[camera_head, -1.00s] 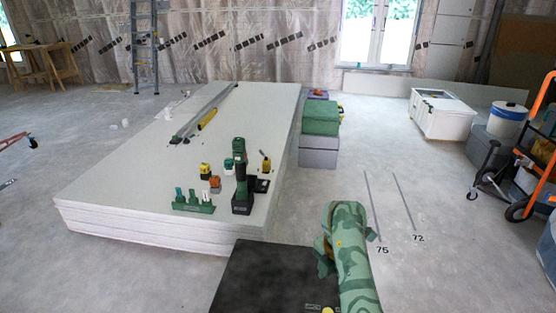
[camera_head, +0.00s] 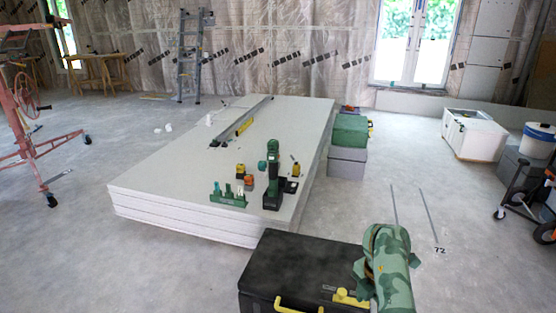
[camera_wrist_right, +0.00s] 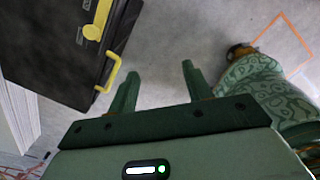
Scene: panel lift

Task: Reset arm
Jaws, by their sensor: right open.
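My right gripper (camera_wrist_right: 160,88) is open and empty in the right wrist view, its two green fingers apart over bare grey floor. A black case (camera_wrist_right: 50,40) with a yellow handle and yellow latch lies left of the fingers, apart from them. In the head view the black case (camera_head: 300,270) sits at the bottom centre. My green camouflage-patterned arm reaches in at the lower right, beside the case. Its gripper does not show there. My left gripper is in neither view.
A stack of white panels (camera_head: 165,190) with a drill (camera_head: 272,178) and small tools stands beyond the case. A red panel lift (camera_head: 35,130) stands at left, green and grey boxes (camera_head: 347,160) right of the stack.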

